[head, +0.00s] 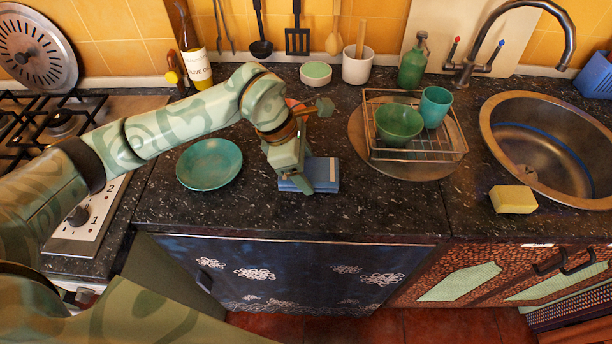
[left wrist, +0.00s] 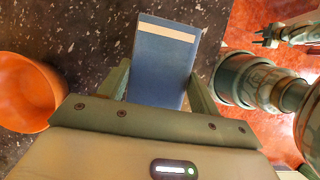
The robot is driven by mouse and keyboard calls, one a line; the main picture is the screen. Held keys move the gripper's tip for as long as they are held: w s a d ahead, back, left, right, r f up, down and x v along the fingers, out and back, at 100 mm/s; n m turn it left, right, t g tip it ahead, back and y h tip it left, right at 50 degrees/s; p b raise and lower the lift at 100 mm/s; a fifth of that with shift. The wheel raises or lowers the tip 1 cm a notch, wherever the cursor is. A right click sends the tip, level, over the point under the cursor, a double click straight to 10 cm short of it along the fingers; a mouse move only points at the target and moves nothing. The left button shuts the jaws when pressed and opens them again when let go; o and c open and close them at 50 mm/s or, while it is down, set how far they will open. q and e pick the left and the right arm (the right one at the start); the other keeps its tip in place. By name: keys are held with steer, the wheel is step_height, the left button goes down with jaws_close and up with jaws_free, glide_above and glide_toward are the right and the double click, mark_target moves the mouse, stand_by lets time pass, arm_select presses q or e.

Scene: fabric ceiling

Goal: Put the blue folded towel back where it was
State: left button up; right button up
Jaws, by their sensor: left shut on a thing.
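The blue folded towel (head: 322,172) has a pale stripe along one edge. It is at the middle of the dark speckled counter (head: 380,212), right of a teal plate. My left gripper (head: 306,181) points down and is shut on the towel, covering part of it. In the left wrist view the towel (left wrist: 160,62) lies flat between the two fingers. Whether it rests on the counter or hangs just above it, I cannot tell. What seems to be my right gripper (left wrist: 266,37) shows small at the upper right of the left wrist view, over the red floor.
The teal plate (head: 209,163) lies left of the towel. An orange bowl (left wrist: 27,92) is close beside my left gripper. A dish rack (head: 440,156) with a bowl and cup stands to the right, then a yellow sponge (head: 513,199) and the sink (head: 545,140). The counter between towel and sponge is free.

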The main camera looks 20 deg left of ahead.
arm_select(q)
steer(key=f, duration=0.3)
steer(key=shift+w+f+b, duration=0.2)
steer(key=shift+f+b, duration=0.15)
steer(key=o, duration=0.9)
steer(key=shift+a+r, duration=0.15)
steer(key=shift+r, duration=0.2)
steer(key=p+v, duration=0.2)
steer(key=v, duration=0.8)
steer(key=shift+r, duration=0.1)
steer(key=shift+s+a+r, duration=0.15)
steer(key=shift+a+r, duration=0.15)
steer(key=shift+r, duration=0.25)
